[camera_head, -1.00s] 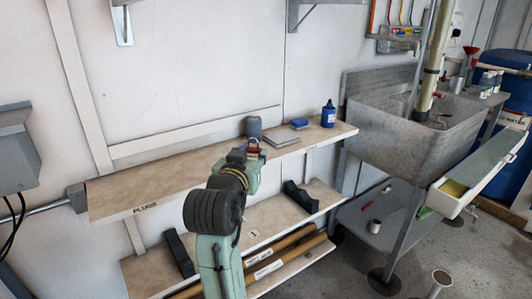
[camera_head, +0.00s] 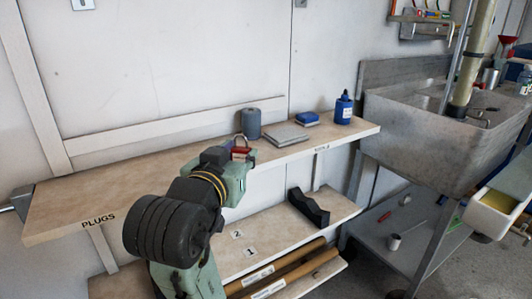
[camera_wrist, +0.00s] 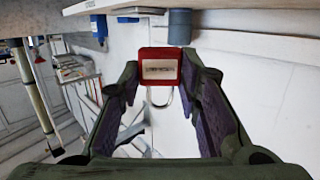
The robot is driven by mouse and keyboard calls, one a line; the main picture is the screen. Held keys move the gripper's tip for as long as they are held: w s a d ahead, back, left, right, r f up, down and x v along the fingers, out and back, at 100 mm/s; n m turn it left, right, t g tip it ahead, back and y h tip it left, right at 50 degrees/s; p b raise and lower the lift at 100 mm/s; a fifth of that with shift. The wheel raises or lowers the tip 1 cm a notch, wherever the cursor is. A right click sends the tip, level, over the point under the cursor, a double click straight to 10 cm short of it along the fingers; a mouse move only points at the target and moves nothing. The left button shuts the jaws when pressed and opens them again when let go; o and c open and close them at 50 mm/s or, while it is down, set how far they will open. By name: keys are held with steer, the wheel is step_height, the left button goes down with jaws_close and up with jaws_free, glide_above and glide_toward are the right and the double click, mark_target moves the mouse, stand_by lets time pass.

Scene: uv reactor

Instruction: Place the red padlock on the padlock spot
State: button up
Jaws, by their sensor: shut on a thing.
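The red padlock (camera_wrist: 159,66) is between my gripper's fingertips (camera_wrist: 160,80) in the wrist view. Its silver shackle points toward the lower part of that picture. In the head view, the red padlock (camera_head: 241,150) shows partly behind my gripper (camera_head: 238,158), with the shackle upward. My gripper is shut on it, in front of and close to the upper wooden shelf (camera_head: 130,190). Whether the padlock touches the shelf cannot be told. A small label (camera_head: 321,148) on the shelf's front edge is too small to read, and no padlock spot can be clearly made out.
On the upper shelf stand a grey cylinder (camera_head: 251,124), flat grey plates (camera_head: 286,135), a blue box (camera_head: 307,118) and a blue bottle (camera_head: 344,107). The shelf's left part, labelled PLUGS, is bare. A black holder (camera_head: 308,207) is on the lower shelf. A metal sink (camera_head: 420,135) stands right.

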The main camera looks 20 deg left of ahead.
steer(key=w+r+p, duration=0.1)
steer(key=p, duration=0.2)
steer(key=shift+a+r+p, duration=0.1)
steer(key=shift+p, duration=0.2)
steer(key=w+p, duration=0.1)
steer(key=p, duration=0.5)
steer(key=shift+f, duration=0.2)
steer(key=p, duration=0.2)
glide_above(263, 154)
steer(key=shift+s+f, duration=0.15)
steer(key=shift+f, duration=2.55)
steer(key=shift+f, duration=0.1)
steer(key=shift+f, duration=0.15)
steer(key=o, duration=1.2)
